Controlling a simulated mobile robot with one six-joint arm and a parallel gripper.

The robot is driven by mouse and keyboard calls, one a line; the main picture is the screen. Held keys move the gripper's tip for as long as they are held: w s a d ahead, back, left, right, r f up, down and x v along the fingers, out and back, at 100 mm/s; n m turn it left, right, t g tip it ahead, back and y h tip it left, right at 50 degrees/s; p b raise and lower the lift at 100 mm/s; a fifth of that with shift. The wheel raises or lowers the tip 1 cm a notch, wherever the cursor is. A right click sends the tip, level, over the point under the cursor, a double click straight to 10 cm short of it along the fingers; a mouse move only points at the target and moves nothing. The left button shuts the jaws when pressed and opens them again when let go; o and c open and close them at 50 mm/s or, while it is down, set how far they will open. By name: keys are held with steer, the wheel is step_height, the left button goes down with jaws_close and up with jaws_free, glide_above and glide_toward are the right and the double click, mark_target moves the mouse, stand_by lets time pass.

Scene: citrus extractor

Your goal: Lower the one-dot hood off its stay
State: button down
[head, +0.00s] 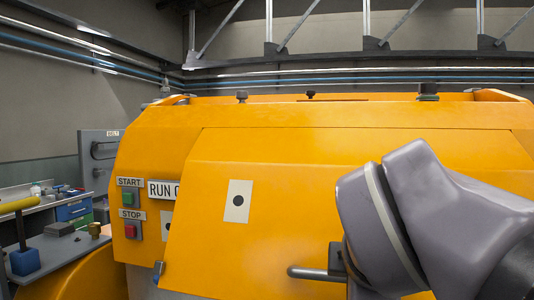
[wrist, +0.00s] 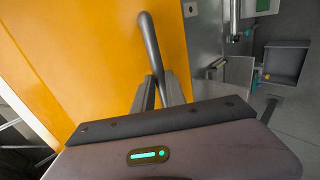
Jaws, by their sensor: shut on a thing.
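The one-dot hood (head: 290,180) is a large orange panel on the front of the machine, with a white label bearing one black dot (head: 238,201). Its grey bar handle (head: 310,272) sticks out low on its front, partly behind my arm. In the wrist view the hood (wrist: 95,60) fills the left side and the handle (wrist: 149,42) runs down between my fingers. My gripper (wrist: 158,90) is shut on the handle. I cannot make out the stay in either view.
A START button (head: 128,198) and a STOP button (head: 131,230) are left of the hood. A bench (head: 70,250) with a yellow-handled tool (head: 20,206) stands at the far left. In the wrist view a grey bin (wrist: 286,62) and open floor lie to the right.

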steer(key=shift+b+x, duration=0.95)
steer(key=shift+b, duration=0.05)
steer(key=shift+f+t, duration=0.2)
steer(key=shift+t, duration=0.1)
steer(key=shift+r, duration=0.15)
steer(key=shift+w+f+b, duration=0.15)
steer(key=shift+f+b, duration=0.05)
steer(key=shift+b, duration=0.1)
steer(key=w+f, duration=0.1)
steer(key=w+d+f+t+b, duration=0.1)
steer(key=w, duration=0.1)
steer(key=w+f+t+h, duration=0.1)
steer(key=shift+w+d+f+b, duration=0.3)
steer(key=shift+w+d+f, duration=0.05)
steer(key=shift+w+f, duration=0.05)
steer(key=shift+w+d+f+t, duration=0.1)
steer(key=shift+w+f+t, duration=0.15)
steer(key=shift+w+t, duration=0.2)
